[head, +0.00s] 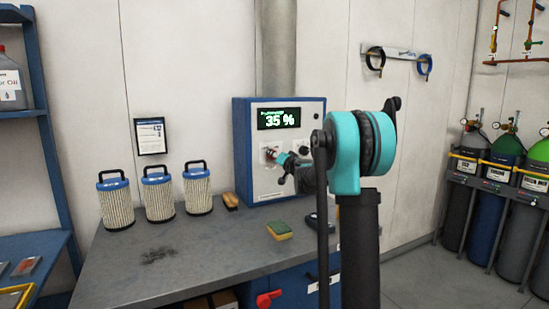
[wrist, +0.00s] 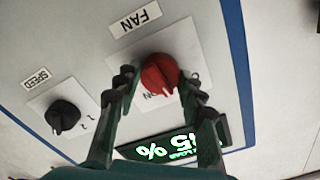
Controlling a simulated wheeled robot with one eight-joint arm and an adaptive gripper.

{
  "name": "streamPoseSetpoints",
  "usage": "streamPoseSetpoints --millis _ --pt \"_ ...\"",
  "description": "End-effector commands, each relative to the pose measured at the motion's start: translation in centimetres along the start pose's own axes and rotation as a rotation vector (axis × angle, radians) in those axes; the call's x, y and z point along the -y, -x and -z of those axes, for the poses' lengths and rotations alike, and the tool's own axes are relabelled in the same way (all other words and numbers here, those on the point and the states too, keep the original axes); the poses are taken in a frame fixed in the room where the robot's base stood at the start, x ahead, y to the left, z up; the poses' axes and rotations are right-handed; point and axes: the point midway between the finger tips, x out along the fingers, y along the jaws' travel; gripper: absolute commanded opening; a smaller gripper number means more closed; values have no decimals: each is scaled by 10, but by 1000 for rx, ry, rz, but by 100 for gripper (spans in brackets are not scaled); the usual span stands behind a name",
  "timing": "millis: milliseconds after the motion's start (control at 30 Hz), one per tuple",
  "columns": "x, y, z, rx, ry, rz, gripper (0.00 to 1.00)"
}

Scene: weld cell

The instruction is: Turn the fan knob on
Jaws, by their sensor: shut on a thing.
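The red fan knob (wrist: 160,73) sits on a white plate under a FAN label (wrist: 134,18) in the wrist view. My gripper (wrist: 158,85) has one finger on each side of the knob and is shut on it. In the head view my gripper (head: 280,160) reaches the front of the blue-framed control box (head: 243,150), where a bit of the red knob (head: 270,154) shows beside it. The display (head: 279,118) reads 35 %. Fingers partly hide the plate's lettering, so the knob's exact setting is hard to tell.
A black speed knob (wrist: 62,115) sits beside the fan knob. Several filter cartridges (head: 158,200), a brush (head: 230,201) and a sponge (head: 279,230) are on the grey workbench (head: 130,262). Gas cylinders (head: 502,170) stand at the right. The bench's front left is clear.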

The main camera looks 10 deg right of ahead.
Motion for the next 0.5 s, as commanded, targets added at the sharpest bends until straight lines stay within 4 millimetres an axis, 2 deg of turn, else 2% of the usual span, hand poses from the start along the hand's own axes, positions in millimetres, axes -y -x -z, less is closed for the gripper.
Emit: streamPoseSetpoints --millis 500 --pt "0 0 0 -1 -488 -1 10"
